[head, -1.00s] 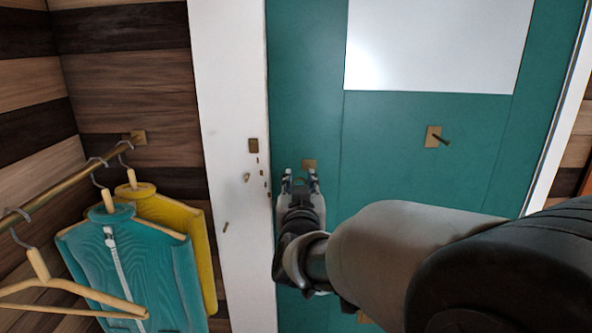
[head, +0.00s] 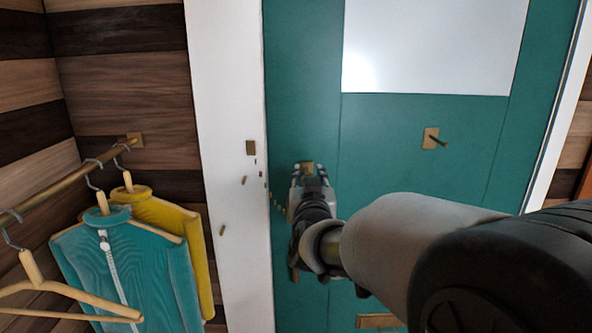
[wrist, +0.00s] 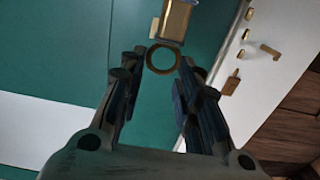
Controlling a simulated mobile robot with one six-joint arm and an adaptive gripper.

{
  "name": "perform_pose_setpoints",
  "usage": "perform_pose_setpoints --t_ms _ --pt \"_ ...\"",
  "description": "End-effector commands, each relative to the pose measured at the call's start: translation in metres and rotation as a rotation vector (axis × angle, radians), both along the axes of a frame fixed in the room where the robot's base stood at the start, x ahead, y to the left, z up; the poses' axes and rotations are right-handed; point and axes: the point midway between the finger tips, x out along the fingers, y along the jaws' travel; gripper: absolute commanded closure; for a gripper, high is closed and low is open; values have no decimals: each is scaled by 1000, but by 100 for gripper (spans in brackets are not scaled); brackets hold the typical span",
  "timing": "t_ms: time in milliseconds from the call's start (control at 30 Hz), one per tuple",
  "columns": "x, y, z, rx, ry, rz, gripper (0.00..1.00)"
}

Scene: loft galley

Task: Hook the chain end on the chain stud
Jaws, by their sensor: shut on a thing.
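My gripper (head: 309,176) is shut on the chain end, a brass ring (wrist: 163,59) between its fingertips in the wrist view. A brass plate (head: 306,166) on the teal door, probably the chain stud's, shows at the fingertips in the head view. In the wrist view a brass block (wrist: 175,20) lies just past the ring, overlapping it in the picture; I cannot tell whether they touch. The chain (head: 277,203) runs in small links from the white door frame to my gripper and is partly hidden by it.
The white frame (head: 230,90) carries a brass plate (head: 251,148) and small pegs (head: 222,230). A door handle (head: 432,138) sticks out to the right. Garments (head: 125,255) on hangers hang at the left. The door (head: 385,130) around the stud plate is otherwise clear.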

Motion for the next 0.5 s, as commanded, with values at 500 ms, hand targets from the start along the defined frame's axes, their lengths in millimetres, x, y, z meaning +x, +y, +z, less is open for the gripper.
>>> perform_pose_setpoints --t_ms 500 --pt "26 -2 -3 0 1 -1 93"
